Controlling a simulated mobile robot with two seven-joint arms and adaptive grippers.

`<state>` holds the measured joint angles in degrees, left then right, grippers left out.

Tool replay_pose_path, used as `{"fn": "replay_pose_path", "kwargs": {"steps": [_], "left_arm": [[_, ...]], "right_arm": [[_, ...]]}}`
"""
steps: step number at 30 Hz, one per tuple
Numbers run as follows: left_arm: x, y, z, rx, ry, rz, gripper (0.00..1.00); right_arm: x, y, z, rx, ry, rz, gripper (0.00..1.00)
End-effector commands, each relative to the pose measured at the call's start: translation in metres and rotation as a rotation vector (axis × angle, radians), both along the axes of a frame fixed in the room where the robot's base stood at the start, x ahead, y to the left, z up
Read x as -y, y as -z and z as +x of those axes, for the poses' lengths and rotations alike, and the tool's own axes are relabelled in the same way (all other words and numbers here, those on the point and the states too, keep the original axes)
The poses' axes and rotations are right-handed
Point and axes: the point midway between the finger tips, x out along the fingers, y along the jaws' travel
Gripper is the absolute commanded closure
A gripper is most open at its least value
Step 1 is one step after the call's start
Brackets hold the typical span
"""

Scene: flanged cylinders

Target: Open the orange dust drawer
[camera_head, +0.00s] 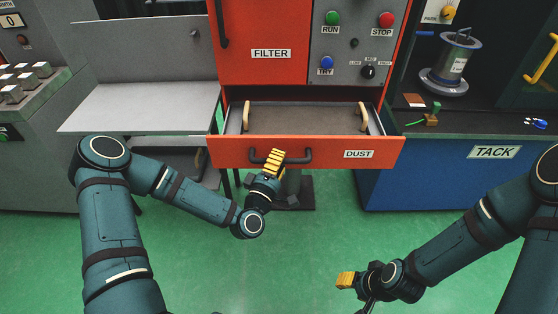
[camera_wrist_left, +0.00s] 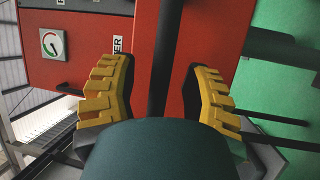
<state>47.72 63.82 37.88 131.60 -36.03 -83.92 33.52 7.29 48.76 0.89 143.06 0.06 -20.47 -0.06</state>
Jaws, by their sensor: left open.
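The orange dust drawer (camera_head: 225,152), labelled DUST, stands pulled out of the orange cabinet, and its grey inside shows. Two tan handles (camera_head: 363,116) stand up inside it, one near each side. A dark bar handle (camera_head: 300,155) is on its front. My left gripper (camera_head: 274,162) is at the left part of this handle, its yellow fingers overlapping it in the head view. In the left wrist view the fingers (camera_wrist_left: 161,95) are open, with the dark bar (camera_wrist_left: 166,50) between them and gaps on both sides. My right gripper (camera_head: 346,280) is low over the floor, away from the drawer.
Above the drawer is the orange FILTER door (camera_head: 258,30) beside a grey button panel (camera_head: 350,45). A pale shelf (camera_head: 150,108) is at left. The blue TACK bench (camera_head: 440,175) at right bears a spool (camera_head: 452,62).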

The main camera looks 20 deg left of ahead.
Motion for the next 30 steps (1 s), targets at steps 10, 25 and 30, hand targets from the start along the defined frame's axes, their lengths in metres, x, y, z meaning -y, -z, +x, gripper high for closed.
{"fn": "replay_pose_path", "kwargs": {"steps": [10, 25, 30], "left_arm": [[-0.007, 0.011, -0.059, -0.004, -0.001, -0.004, 0.52], [-0.013, 0.02, -0.114, 0.001, 0.001, -0.002, 0.52], [-0.013, 0.02, -0.114, 0.001, 0.001, -0.001, 0.52]], "right_arm": [[0.0, 0.0, 0.0, 0.0, 0.0, 0.0, 0.53], [0.0, 0.0, 0.0, 0.0, 0.0, 0.0, 0.53], [0.0, 0.0, 0.0, 0.0, 0.0, 0.0, 0.53]]}}
